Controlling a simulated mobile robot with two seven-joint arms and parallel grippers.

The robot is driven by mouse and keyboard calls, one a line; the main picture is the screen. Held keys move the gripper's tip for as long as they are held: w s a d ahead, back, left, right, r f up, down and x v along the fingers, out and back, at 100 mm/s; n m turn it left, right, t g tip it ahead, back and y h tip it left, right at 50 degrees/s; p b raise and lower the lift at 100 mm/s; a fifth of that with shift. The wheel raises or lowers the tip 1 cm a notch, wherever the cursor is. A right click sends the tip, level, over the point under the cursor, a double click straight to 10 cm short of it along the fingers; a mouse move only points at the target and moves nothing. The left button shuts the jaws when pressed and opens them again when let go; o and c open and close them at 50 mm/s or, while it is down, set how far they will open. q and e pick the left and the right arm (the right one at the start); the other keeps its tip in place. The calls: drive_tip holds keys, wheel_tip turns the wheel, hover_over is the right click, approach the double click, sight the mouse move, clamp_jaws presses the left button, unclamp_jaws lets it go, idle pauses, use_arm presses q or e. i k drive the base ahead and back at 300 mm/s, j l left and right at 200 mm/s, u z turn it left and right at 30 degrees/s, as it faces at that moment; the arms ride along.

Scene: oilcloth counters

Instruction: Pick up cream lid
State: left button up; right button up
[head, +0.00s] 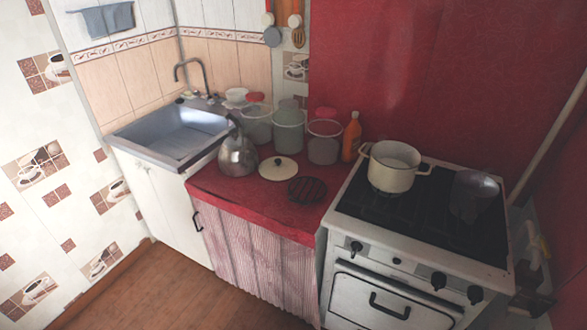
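The cream lid (278,168) lies flat on the red counter (235,187), with a small dark knob at its middle. It sits to the right of the metal kettle (238,156) and behind a dark round trivet (307,189). A cream pot (391,167) without a lid stands on the stove. Neither of my grippers shows in the head view.
Several jars (288,132) and an orange bottle (351,137) stand behind the lid. The sink (175,137) is at the left. A dark pot (474,194) stands on the stove (420,222) at the right. Free counter is narrow in front of the lid.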

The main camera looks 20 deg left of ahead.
sight(274, 168)
drive_tip(key=i+j, duration=0.2)
drive_tip(key=j, duration=0.15)
drive_tip(key=i+j, duration=0.2)
drive_tip(key=j, duration=0.2)
drive_tip(key=i+j, duration=0.2)
drive_tip(key=j, duration=0.15)
drive_tip(key=i+j, duration=0.2)
drive_tip(key=j, duration=0.15)
drive_tip(key=i+j+u, duration=0.1)
drive_tip(key=i+j, duration=0.7)
